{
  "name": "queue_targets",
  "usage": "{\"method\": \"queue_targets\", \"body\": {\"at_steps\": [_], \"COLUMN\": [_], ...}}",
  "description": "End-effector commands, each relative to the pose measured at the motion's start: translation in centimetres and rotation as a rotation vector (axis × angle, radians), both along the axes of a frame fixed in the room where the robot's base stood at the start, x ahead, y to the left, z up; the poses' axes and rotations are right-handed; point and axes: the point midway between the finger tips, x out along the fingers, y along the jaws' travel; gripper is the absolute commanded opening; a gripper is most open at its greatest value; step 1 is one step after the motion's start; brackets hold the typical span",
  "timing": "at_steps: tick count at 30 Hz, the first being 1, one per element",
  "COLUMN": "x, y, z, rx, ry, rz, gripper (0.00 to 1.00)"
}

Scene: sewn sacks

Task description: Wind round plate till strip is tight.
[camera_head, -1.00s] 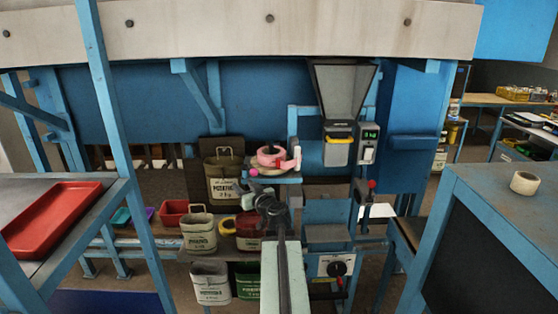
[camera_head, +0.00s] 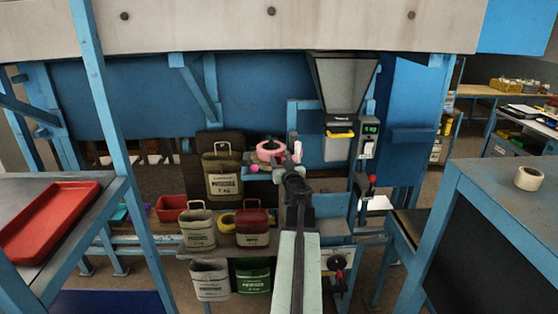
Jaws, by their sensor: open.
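A pink roll of strip (camera_head: 269,151) with a dark centre lies on a small shelf at the middle of the picture. A small pink knob (camera_head: 254,168) sticks out at its lower left. A white upright piece (camera_head: 297,151) stands just right of the roll. The round plate cannot be made out clearly; it may lie under the roll. My gripper (camera_head: 284,168) is open, just below and right of the roll, and partly covers the shelf's front. Whether it touches anything there cannot be told. The tightness of the strip is too small to see.
A grey hopper (camera_head: 343,85) and a switch box (camera_head: 369,140) stand right of the roll. A red-knobbed lever (camera_head: 373,181) is below them. A red tray (camera_head: 45,222) lies on the left table, a tape roll (camera_head: 529,177) on the right bench.

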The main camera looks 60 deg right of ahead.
Motion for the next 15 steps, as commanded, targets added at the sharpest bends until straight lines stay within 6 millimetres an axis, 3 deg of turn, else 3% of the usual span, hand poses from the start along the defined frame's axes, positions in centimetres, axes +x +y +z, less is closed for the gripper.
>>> {"method": "queue_targets", "body": {"at_steps": [6,11,15], "x": [-0.5,-0.9,-1.1], "y": [-0.3,-0.6,-0.8], "z": [0.0,0.0,0.0], "rx": [0.0,0.0,0.0], "ry": [0.0,0.0,0.0], "rz": [-0.007,-0.013,-0.017], "gripper": [0.43,0.0,0.0]}}
